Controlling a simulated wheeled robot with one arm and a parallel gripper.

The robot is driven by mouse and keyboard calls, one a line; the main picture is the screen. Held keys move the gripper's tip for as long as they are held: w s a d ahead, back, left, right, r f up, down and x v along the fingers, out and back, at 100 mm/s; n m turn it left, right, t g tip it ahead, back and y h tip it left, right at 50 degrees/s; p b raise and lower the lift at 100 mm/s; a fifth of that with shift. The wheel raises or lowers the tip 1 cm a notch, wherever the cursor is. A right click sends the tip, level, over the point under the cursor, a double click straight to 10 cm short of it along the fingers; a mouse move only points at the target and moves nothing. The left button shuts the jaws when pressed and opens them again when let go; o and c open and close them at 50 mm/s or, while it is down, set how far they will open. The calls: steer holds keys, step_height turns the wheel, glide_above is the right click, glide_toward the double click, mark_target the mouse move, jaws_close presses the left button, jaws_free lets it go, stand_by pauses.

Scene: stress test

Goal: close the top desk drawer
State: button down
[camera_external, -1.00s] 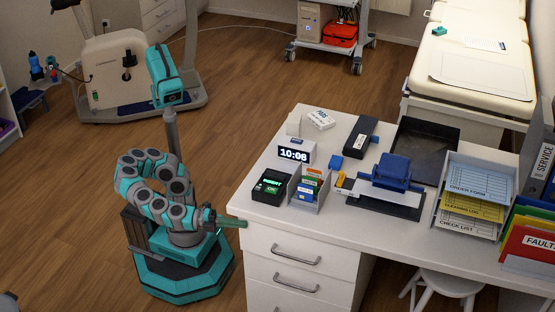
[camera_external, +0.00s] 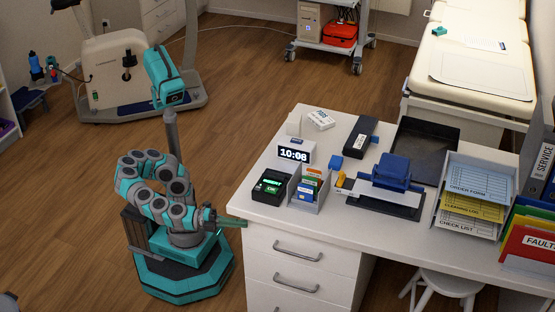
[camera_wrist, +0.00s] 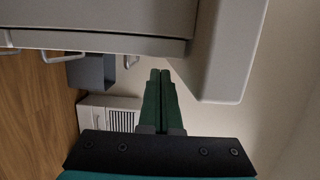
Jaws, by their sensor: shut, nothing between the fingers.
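The top desk drawer (camera_external: 285,265) is the white upper front with a curved metal handle (camera_external: 298,251), under the desktop at the desk's left end. Its front looks nearly in line with the drawer below; I cannot tell whether it is fully flush. My gripper (camera_external: 245,223) is beside the desk's front left corner, pointing right, just under the desktop level. In the wrist view my gripper (camera_wrist: 160,75) shows two green fingers pressed together and empty, close to a grey-white furniture edge. Whether the fingertips touch the drawer is hidden.
The desktop (camera_external: 270,225) carries a card terminal (camera_external: 270,187), a clock (camera_external: 294,152), a hole punch (camera_external: 391,175) and paper trays (camera_external: 480,195). A white stool (camera_external: 445,285) stands under the desk. The wood floor (camera_external: 60,215) left of my base is clear.

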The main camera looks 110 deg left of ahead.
steer(key=d+v, duration=0.2)
steer(key=v, duration=0.8)
steer(key=shift+d, duration=0.2)
